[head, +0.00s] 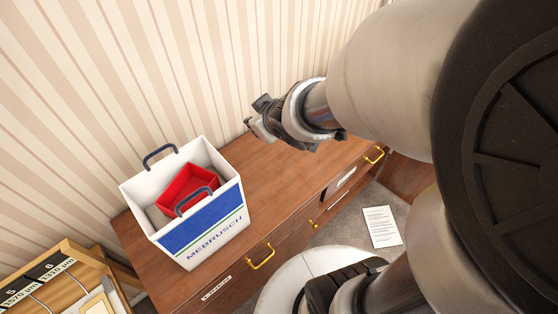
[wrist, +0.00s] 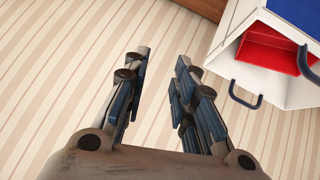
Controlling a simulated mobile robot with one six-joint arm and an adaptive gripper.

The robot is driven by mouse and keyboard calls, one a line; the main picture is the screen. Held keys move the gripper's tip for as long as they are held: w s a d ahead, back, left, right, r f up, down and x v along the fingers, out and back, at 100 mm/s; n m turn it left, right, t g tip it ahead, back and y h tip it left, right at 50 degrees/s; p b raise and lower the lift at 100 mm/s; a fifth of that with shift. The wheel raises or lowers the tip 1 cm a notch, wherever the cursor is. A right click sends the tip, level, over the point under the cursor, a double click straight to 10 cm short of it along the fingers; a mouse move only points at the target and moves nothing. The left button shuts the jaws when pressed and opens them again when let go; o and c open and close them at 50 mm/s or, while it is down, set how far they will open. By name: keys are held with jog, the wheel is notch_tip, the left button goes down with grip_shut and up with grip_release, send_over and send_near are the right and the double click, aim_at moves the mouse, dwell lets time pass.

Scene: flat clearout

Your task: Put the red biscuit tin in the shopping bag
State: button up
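The wooden dresser top (head: 268,178) is clear to the right of the bag. Its front has brass handles (head: 262,258). A wooden rack (head: 75,262) with labels stands at the lower left. A paper sheet (head: 382,227) lies on the grey floor. The striped wall (head: 180,70) is close behind.

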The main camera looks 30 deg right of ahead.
jog(key=s+a+r+m+g, duration=0.2)
jog(key=s+r, duration=0.1)
jog(key=s, duration=0.7)
jog(key=s+a+r+m+g, duration=0.1)
jog(key=s+r+m+g, duration=0.1)
jog(key=s, duration=0.8)
jog(key=shift+s+a+r, duration=0.2)
jog(key=shift+a+r, duration=0.2)
jog(key=shift+r, duration=0.35)
jog(key=shift+f, duration=0.1)
